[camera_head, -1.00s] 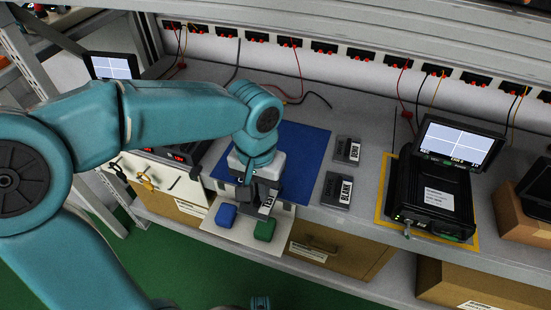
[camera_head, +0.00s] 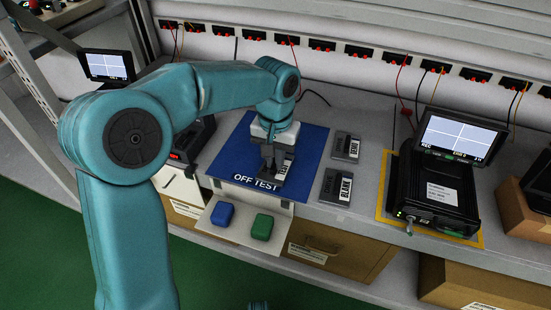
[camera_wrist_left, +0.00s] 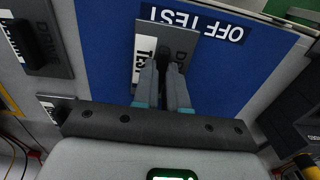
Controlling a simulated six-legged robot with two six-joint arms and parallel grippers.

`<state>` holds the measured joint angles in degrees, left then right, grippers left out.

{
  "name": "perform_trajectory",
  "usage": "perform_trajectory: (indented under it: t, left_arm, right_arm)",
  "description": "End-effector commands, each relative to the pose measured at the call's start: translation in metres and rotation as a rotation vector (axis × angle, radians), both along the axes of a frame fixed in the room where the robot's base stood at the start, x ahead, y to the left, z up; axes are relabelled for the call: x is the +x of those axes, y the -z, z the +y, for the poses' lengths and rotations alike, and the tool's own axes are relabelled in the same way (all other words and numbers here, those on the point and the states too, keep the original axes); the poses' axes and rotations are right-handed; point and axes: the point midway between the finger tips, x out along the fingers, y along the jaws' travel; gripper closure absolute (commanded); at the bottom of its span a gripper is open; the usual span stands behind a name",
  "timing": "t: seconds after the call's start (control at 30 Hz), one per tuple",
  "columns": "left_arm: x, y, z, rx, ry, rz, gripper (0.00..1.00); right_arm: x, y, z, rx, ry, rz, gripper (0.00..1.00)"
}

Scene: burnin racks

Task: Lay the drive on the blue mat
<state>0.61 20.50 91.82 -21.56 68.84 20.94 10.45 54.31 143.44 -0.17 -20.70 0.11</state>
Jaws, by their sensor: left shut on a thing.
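The drive (camera_head: 285,167) is a flat dark grey block with a white TEST label. My left gripper (camera_head: 268,160) is shut on it, and the arm comes down from above. The drive is over the front right part of the blue mat (camera_head: 226,158), which carries the words OFF TEST. In the left wrist view the drive (camera_wrist_left: 183,38) is between the fingers (camera_wrist_left: 165,75), with blue mat (camera_wrist_left: 228,72) on both sides. It looks close to the mat, but I cannot tell whether it touches.
Two more labelled drives (camera_head: 335,187) (camera_head: 345,147) lie right of the mat. A black tester with a screen (camera_head: 440,190) stands on a yellow-edged pad farther right. A ledge below the mat holds a blue block (camera_head: 222,214) and a green block (camera_head: 262,227).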

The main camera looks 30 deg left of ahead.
Motion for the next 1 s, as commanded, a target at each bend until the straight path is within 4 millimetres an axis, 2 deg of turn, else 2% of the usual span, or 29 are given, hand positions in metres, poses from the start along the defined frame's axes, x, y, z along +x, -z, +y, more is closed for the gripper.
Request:
perform_trajectory:
  t: [0.17, 0.2, 0.27, 0.57, 0.67, 0.9, 1.0]
  left_arm:
    - [0.0, 0.004, 0.0, 0.0, 0.0, 0.0, 1.0]
    - [0.0, 0.003, 0.0, 0.0, 0.0, 0.0, 0.81]
    - [0.0, 0.003, 0.0, 0.0, 0.0, 0.0, 0.62]
    - [0.0, 0.001, 0.0, 0.0, 0.0, 0.0, 0.62]
    - [0.0, -0.011, 0.0, 0.0, 0.0, -0.001, 0.62]
    - [0.0, -0.057, -0.001, 0.0, 0.0, -0.003, 0.62]
    - [0.0, -0.069, 0.0, -0.001, 0.0, -0.002, 0.62]
  right_arm:
    - [0.0, 0.002, 0.0, 0.0, 0.0, -0.001, 0.57]
    - [0.0, 0.001, 0.0, 0.0, 0.0, -0.001, 0.57]
    - [0.0, 0.001, 0.0, 0.0, 0.0, -0.001, 0.57]
    - [0.0, 0.0, 0.0, 0.0, 0.0, -0.001, 0.57]
    - [-0.001, -0.006, 0.001, 0.0, -0.003, 0.001, 0.57]
    - [-0.003, -0.027, 0.003, 0.002, -0.012, 0.005, 0.57]
    - [-0.003, -0.031, 0.003, 0.002, -0.012, 0.005, 0.57]
